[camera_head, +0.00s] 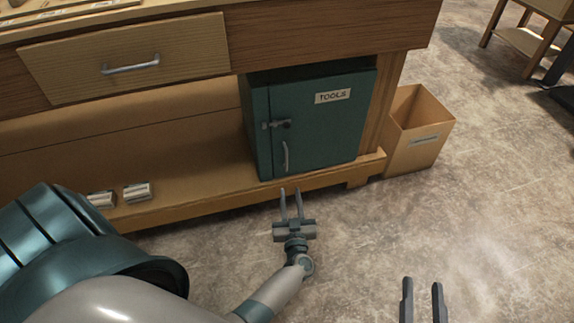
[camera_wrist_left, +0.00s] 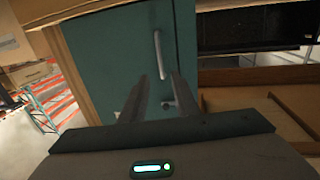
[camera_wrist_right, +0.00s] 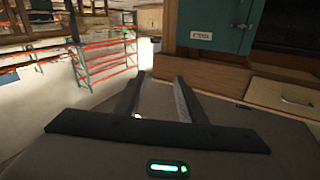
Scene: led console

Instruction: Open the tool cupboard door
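The teal tool cupboard (camera_head: 325,125) stands on the lower shelf of the workbench, with a TOOLS label on its door. The door is shut. A latch (camera_head: 278,124) sits on its left side, with a vertical bar handle (camera_head: 285,157) below it. My left gripper (camera_head: 291,192) is open and empty in front of the cupboard's lower edge, apart from the handle. In the left wrist view the handle (camera_wrist_left: 160,54) is beyond the open fingers (camera_wrist_left: 158,90), and the latch (camera_wrist_left: 169,104) is near the right finger. My right gripper (camera_head: 422,282) is open and empty above the floor.
A bench drawer (camera_head: 130,62) with a metal handle is above and left of the cupboard. Small metallic blocks (camera_head: 137,192) lie on the lower shelf. An open cardboard-coloured bin (camera_head: 418,135) stands right of the cupboard. The floor (camera_head: 470,220) in front is clear.

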